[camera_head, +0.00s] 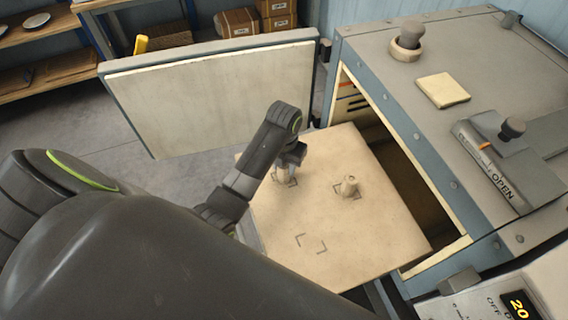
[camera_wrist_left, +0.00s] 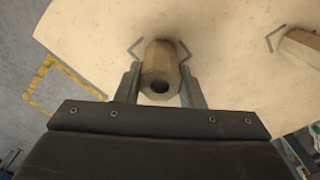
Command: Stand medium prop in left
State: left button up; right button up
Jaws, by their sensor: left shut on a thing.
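My left gripper (camera_head: 287,165) is shut on a pale hexagonal prop (camera_head: 280,175) over the pale shelf board (camera_head: 385,235). In the left wrist view the prop (camera_wrist_left: 160,62) sits between the two fingers, its holed end facing the camera. It looks upright, with corner marks on either side of it; I cannot tell whether its base touches the board. A second prop (camera_head: 349,187) stands on another marked spot to the right, and part of it shows in the left wrist view (camera_wrist_left: 300,48). A third marked spot (camera_head: 311,243) nearer the front is bare. My right gripper is not in view.
A knob (camera_head: 408,35) and a small pale block (camera_head: 443,90) are on the dryer's top. Cardboard boxes (camera_head: 238,22) are at the back.

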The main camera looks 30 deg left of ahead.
pick_arm(q)
jog(key=shift+f, duration=0.25)
jog(key=o, duration=1.1)
jog(key=shift+r, duration=0.1)
jog(key=shift+r, duration=0.15)
notch_tip(320, 180, up, 6)
jog(key=shift+f, duration=0.1)
notch_tip(320, 180, up, 4)
jog(key=p, duration=0.5)
jog(key=shift+r+p, duration=1.1)
jog(key=shift+r, duration=0.05)
